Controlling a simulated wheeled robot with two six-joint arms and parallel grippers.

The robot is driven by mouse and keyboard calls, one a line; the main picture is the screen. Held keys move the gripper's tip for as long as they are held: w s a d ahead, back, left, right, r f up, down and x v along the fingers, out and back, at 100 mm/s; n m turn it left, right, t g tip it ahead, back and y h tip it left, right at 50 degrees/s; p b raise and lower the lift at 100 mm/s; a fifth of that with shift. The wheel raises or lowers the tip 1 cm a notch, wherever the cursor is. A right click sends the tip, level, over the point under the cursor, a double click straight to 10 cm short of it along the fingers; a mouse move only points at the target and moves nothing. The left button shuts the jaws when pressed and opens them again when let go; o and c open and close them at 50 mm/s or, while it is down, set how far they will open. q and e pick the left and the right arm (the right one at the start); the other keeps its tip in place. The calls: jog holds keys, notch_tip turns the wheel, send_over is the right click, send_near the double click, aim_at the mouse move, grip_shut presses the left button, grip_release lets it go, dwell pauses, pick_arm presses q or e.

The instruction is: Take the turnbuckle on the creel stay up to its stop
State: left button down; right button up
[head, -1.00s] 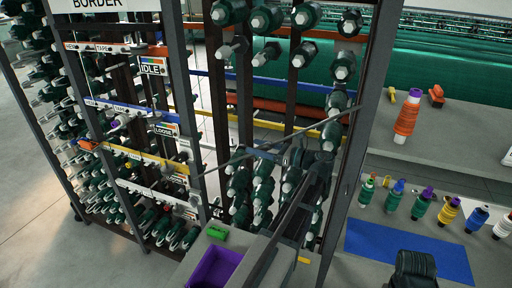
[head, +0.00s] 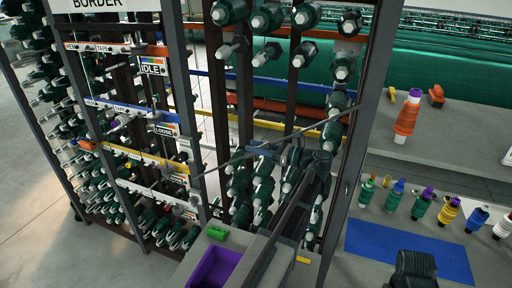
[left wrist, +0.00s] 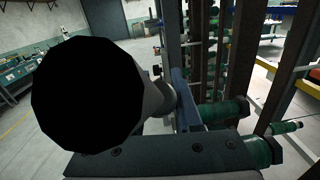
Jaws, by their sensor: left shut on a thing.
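The creel stay (head: 225,163) is a thin grey rod slanting up to the right across the front of the creel. My left gripper (head: 283,153) is at the middle of this rod, shut on the turnbuckle. The jaws and wrist hide most of the turnbuckle in the head view. In the left wrist view a thick dark cylinder with a black end face (left wrist: 90,95) fills the left side, close to the lens. A blue part (left wrist: 185,100) shows beyond it. The turnbuckle's stop cannot be made out.
Green bobbins on pegs (head: 262,190) stand close behind the gripper. A dark creel post (head: 362,130) rises to its right. Coloured spools (head: 422,204) and a blue mat (head: 408,250) lie on the right bench.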

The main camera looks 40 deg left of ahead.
pick_arm(q)
jog(key=shift+s+n+g, duration=0.1)
jog(key=shift+n+g, duration=0.5)
jog(key=shift+n, duration=0.3)
jog(key=c, duration=0.6)
grip_release()
jog(key=shift+r+p, duration=0.35)
notch_tip(320, 180, up, 4)
jog(key=p, duration=0.3)
jog(key=shift+f+p, duration=0.2)
jog(key=shift+p, duration=0.1)
jog(key=s+d, duration=0.3)
jog(key=s, duration=0.1)
jog(key=s+d, duration=0.7)
jog(key=s, duration=0.1)
jog(key=shift+d+r+p, duration=0.35)
